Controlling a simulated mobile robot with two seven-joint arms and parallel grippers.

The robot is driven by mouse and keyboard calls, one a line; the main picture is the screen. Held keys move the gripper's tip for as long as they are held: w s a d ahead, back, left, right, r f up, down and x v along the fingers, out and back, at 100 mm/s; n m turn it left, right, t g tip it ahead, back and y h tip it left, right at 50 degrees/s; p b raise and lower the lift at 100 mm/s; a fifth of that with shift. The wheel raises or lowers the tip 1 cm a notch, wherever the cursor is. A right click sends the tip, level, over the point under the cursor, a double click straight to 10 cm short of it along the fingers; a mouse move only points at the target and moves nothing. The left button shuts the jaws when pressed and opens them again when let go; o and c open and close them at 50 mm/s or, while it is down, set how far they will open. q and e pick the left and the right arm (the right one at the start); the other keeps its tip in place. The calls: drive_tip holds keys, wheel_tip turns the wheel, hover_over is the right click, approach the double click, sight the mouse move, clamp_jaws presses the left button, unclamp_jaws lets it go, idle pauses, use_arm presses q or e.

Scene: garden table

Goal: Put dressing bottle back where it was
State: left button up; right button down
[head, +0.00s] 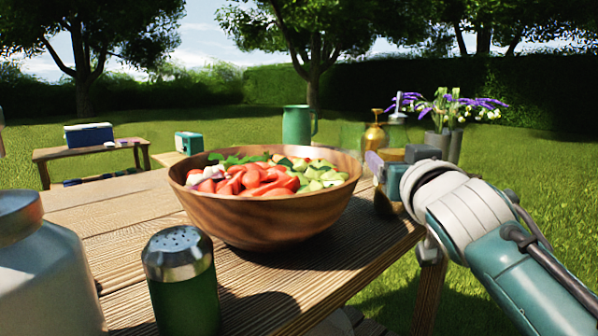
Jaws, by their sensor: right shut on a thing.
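My right gripper (380,168) is at the right end of the table, just right of the salad bowl, with its arm coming in from the right. It is shut on the dressing bottle (388,203), a glass bottle with dark contents low down. The bottle looks upright; the gripper hides its middle. Whether its base touches the table is hard to tell. My left gripper is not in view.
A wooden bowl (270,215) of chopped vegetables stands mid-table. A green shaker (182,285) and a pale jar (45,275) stand in front. Behind are a green pitcher (296,127), a gold bottle (374,136) and purple flowers (445,108). The table's right edge is close to the gripper.

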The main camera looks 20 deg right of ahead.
drive_tip(key=shift+f, duration=0.25)
drive_tip(key=shift+c, duration=2.3)
unclamp_jaws()
drive_tip(key=shift+f, duration=0.15)
drive_tip(key=o, duration=0.5)
drive_tip(key=shift+c, duration=0.2)
